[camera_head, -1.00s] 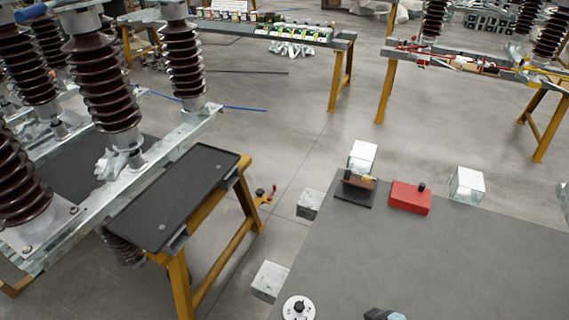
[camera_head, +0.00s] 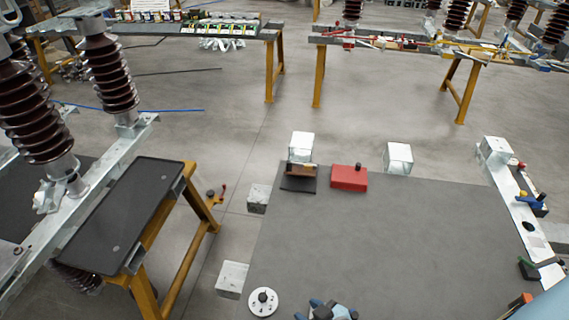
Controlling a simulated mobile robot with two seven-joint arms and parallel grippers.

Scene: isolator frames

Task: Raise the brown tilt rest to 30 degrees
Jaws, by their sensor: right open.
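The brown tilt rest (camera_head: 301,171) is small and sits on a dark base (camera_head: 298,185) at the back left corner of the grey table. Its brown plate looks low, close to flat, but its exact angle is too small to read. Nothing of mine touches it. A blue-grey part of my right arm (camera_head: 556,301) cuts into the lower right corner, far from the rest. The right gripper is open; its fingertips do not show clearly.
A red box (camera_head: 349,177) with a black knob stands just right of the rest. A white block (camera_head: 301,146) is behind it. The middle of the grey table (camera_head: 400,240) is clear.

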